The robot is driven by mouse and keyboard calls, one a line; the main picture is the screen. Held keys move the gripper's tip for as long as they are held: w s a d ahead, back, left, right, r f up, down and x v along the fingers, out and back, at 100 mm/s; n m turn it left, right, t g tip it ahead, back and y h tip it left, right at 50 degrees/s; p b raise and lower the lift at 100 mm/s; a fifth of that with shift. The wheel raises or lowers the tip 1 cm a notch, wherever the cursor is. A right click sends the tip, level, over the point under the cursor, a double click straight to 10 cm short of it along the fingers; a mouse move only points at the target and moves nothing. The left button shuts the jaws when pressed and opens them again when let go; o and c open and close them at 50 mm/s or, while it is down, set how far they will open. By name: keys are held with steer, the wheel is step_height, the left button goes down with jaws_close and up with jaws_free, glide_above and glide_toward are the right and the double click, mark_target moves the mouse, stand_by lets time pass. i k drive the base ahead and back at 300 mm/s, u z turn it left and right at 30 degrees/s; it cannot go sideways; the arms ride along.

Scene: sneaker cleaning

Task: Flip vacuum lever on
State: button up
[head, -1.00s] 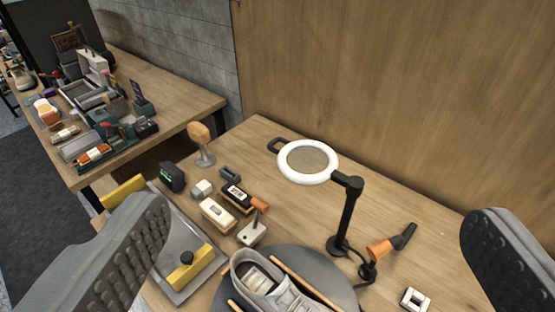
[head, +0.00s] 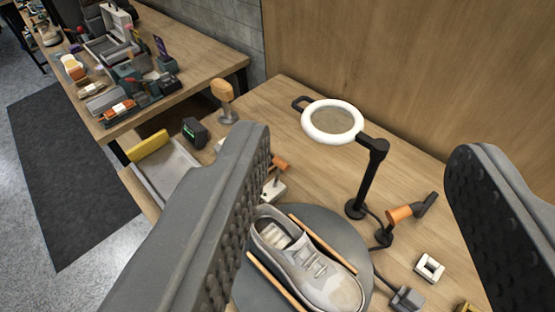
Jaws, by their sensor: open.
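A small pale box with an upright lever (head: 273,188) stands on the wooden table behind the turntable; I cannot tell for sure that it is the vacuum lever. The lever leans up toward an orange part behind it, and my left finger covers the box's left side. My gripper (head: 360,152) is open and empty, its two grey ridged fingers wide apart above the table. The left finger reaches in front of the lever box; the right finger is over the table's right side. A grey sneaker (head: 310,265) lies on the round turntable (head: 345,222) between the fingers.
A ring magnifier lamp (head: 333,121) stands behind the sneaker on a black post. An orange-and-black tool (head: 400,213) and a small white block (head: 429,267) are at right. A grey tray (head: 163,172) lies left. A second cluttered table (head: 205,62) stands beyond.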

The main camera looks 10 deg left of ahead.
mark_target(282, 165)
steer(key=z, duration=2.2)
steer(key=k, duration=1.2)
steer(key=u, duration=2.1)
steer(key=i, duration=0.95)
steer(key=u, duration=0.1)
